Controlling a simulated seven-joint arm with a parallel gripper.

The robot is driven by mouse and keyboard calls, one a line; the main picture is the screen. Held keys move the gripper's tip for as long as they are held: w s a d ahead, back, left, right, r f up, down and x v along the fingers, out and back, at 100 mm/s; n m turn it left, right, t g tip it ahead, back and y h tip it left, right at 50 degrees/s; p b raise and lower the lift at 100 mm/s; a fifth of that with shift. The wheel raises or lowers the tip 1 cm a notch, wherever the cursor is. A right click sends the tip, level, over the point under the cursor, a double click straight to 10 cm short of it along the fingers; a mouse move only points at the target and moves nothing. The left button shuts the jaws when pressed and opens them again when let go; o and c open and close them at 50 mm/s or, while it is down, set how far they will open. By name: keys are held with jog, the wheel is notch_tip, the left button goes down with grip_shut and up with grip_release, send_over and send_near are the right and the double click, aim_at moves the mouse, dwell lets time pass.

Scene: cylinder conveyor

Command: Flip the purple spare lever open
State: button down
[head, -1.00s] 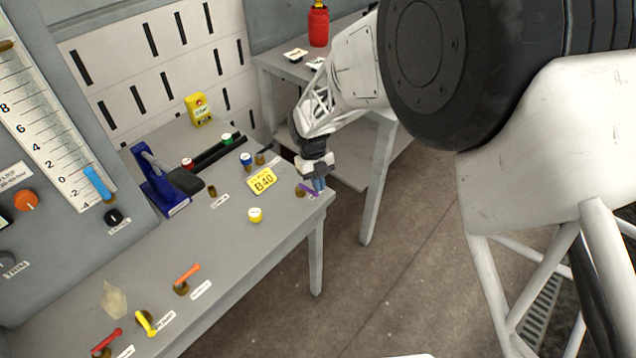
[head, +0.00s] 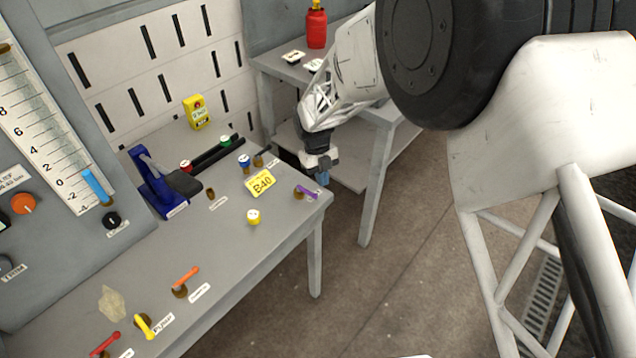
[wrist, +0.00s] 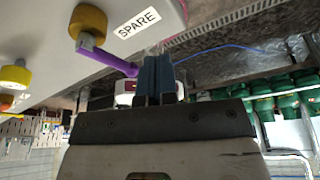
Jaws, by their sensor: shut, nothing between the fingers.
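The purple spare lever (head: 307,192) sits on a brass base near the right end of the grey table, slanting down to the right toward the table's edge. In the wrist view the purple lever (wrist: 108,60) reaches from its brass base (wrist: 88,24) toward my fingers, beside the white SPARE label (wrist: 137,22). My gripper (head: 323,178) is shut and empty, just right of and above the lever's tip in the head view. In the wrist view my gripper's blue fingers (wrist: 157,75) are pressed together close to the lever's rounded tip; whether they touch it I cannot tell.
The table (head: 250,270) also bears a yellow B40 tag (head: 261,183), a yellow-topped cylinder (head: 253,217), a blue-topped cylinder (head: 244,162) and a blue press-like device (head: 158,185). Orange, yellow and red levers lie at the front left. Open floor lies right of the table.

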jog(key=w+d+r, duration=0.2)
jog(key=w+r, duration=0.1)
jog(key=r, duration=0.6)
jog(key=shift+d+r, duration=0.35)
jog(key=shift+r, duration=0.05)
jog(key=s+d+r+n+t, duration=0.1)
jog(key=s+d+r+n, duration=0.2)
jog(key=s+r+n, duration=0.45)
jog(key=s+d+r+n+t, duration=0.2)
jog(key=s+d+r+n, duration=0.1)
jog(key=s+r+n, duration=0.5)
jog(key=s+d+r+n+t, duration=0.1)
jog(key=s+r+n, duration=0.1)
jog(key=s+n, duration=0.6)
jog(key=s+d+r+n+t+y, duration=0.1)
jog(key=s+d+r+n, duration=0.1)
jog(key=s+n, duration=0.5)
jog(key=s+r, duration=0.1)
jog(key=s, duration=0.3)
jog(key=shift+s+d+r+n+t, duration=0.15)
jog(key=shift+r+n+t, duration=0.15)
jog(key=shift+n+t, duration=0.1)
